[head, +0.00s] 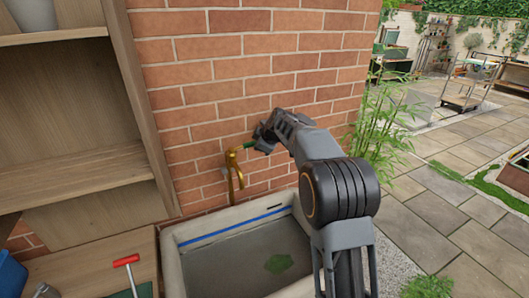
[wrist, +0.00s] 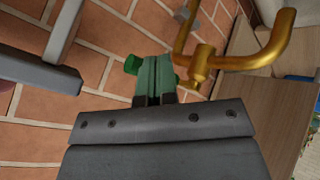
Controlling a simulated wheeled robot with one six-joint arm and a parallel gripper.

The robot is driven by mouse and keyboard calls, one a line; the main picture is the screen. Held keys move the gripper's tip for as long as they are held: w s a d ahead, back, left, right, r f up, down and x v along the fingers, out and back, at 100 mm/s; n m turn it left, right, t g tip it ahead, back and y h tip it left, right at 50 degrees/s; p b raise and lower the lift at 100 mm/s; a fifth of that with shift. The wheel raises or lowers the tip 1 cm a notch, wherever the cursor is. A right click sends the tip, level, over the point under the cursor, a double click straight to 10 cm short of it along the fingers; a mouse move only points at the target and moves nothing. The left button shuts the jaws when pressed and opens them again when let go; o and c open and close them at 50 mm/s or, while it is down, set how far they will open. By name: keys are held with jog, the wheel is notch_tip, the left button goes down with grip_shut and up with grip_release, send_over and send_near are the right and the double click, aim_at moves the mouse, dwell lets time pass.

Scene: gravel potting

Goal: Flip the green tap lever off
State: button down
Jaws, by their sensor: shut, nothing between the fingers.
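The brass tap (head: 233,170) is mounted on the brick wall above the trough. It also shows in the wrist view (wrist: 203,62) at the upper right. The green lever (head: 248,145) sits at the top of the tap, beside my gripper (head: 260,140). In the wrist view a green end of the lever (wrist: 132,64) shows left of the closed fingertips of my gripper (wrist: 154,66), and a small green bit shows on their right. The fingers are shut with nothing between them and cover the lever's middle. I cannot tell whether they touch it.
A wooden shelf (head: 80,165) stands left. A red-handled tool (head: 126,261) is at lower left. Bamboo (head: 385,135) grows right; paving beyond is open.

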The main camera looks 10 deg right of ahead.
jog(key=shift+w+d+r+b, duration=0.1)
jog(key=shift+w+d+b, duration=0.05)
jog(key=shift+w+b, duration=0.3)
jog(key=shift+w+r, duration=0.15)
jog(key=shift+r, duration=0.1)
dwell(0.3)
jog(key=s+d+r+b, duration=0.5)
jog(key=s+d+r, duration=0.1)
jog(key=s, duration=0.2)
jog(key=shift+r, duration=0.2)
dwell(0.7)
